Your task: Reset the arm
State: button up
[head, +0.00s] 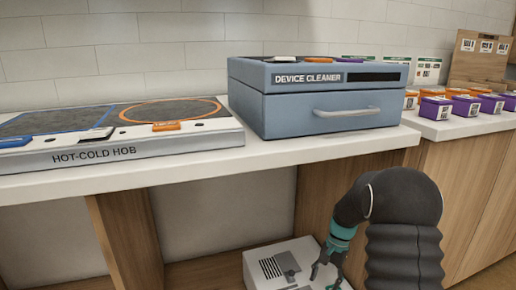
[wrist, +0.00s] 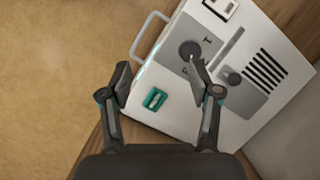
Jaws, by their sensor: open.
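My gripper (head: 328,270) hangs low at the bottom of the head view, in front of the counter. In the wrist view my gripper (wrist: 160,75) is open, its two fingers apart with nothing between them. Below it is a white box-shaped device (head: 262,282) on a low wooden surface. In the wrist view the device (wrist: 255,25) shows a dark round knob (wrist: 190,50), a dark slotted vent, a grey handle and a small teal piece (wrist: 154,99). The fingertips overlap the device in view; I cannot tell whether they touch it.
The white counter (head: 200,165) runs above my gripper. On it stand a hot-cold hob (head: 100,150) at left and a blue-grey device cleaner (head: 290,118) with a drawer handle. Several purple and orange boxes (head: 465,106) stand at right. Tan floor (wrist: 50,80) lies open beside the device.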

jog(key=s+a+r+n+t+h, duration=0.1)
jog(key=s+a+r+n+t, duration=0.1)
jog(key=s+r, duration=1)
jog(key=s+a+r+n+t+h+p, duration=0.1)
jog(key=s+a+r+n+t, duration=0.2)
jog(key=s+r, duration=1)
jog(key=s+n+t, duration=0.2)
jog(key=t, duration=0.1)
jog(key=shift+s+h+p, duration=0.3)
jog(key=shift+s+h, duration=0.05)
jog(key=shift+h, duration=0.05)
